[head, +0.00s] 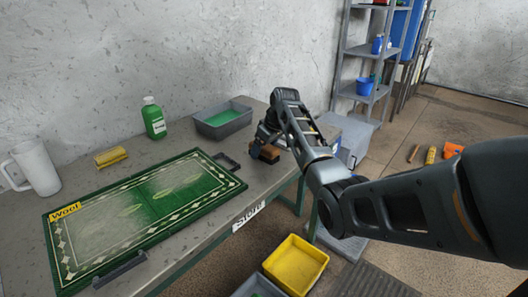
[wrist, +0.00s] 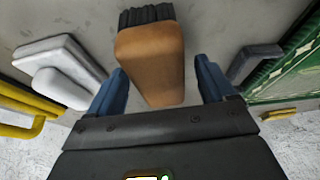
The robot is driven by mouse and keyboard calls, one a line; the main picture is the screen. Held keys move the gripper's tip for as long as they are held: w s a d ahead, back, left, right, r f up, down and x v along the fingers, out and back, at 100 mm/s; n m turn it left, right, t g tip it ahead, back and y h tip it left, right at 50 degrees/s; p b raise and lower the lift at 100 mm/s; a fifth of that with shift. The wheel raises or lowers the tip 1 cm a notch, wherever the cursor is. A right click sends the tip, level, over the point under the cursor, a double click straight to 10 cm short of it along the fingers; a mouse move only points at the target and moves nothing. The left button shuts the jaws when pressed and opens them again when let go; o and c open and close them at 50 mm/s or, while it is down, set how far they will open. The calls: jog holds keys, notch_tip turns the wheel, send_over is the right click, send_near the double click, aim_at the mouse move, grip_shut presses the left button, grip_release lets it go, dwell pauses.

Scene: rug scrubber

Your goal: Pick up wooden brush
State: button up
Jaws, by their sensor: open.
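The wooden brush (wrist: 150,62) has an orange-brown wooden body and dark bristles, which show at the top of the wrist view. In the head view the brush (head: 265,153) is a small brown block at the right part of the table, partly hidden by my gripper (head: 268,138). In the wrist view my gripper (wrist: 162,88) is open, with one blue finger on each side of the wooden body. A gap shows on the right side; the left finger is very close to the wood, and I cannot tell if it touches.
A grey tray (head: 222,123) with green contents stands behind the brush. A green patterned rug panel (head: 150,205) fills the left of the table (head: 190,235). A green bottle (head: 154,120), yellow scrubber (head: 111,157) and white jug (head: 38,168) stand behind it. A yellow bin (head: 295,265) is below the table's front edge.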

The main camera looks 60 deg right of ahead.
jog(key=shift+f, duration=0.25)
dwell(0.3)
jog(key=c, duration=1.1)
jog(key=shift+r, duration=0.15)
notch_tip(320, 180, up, 4)
jog(key=shift+r+b, duration=0.2)
jog(key=shift+b, duration=0.2)
jog(key=s+d+r+b, duration=0.2)
jog(key=s+d+r, duration=0.5)
jog(key=d, duration=0.2)
jog(key=shift+d, duration=0.2)
jog(key=o, duration=0.5)
jog(key=c, duration=0.6)
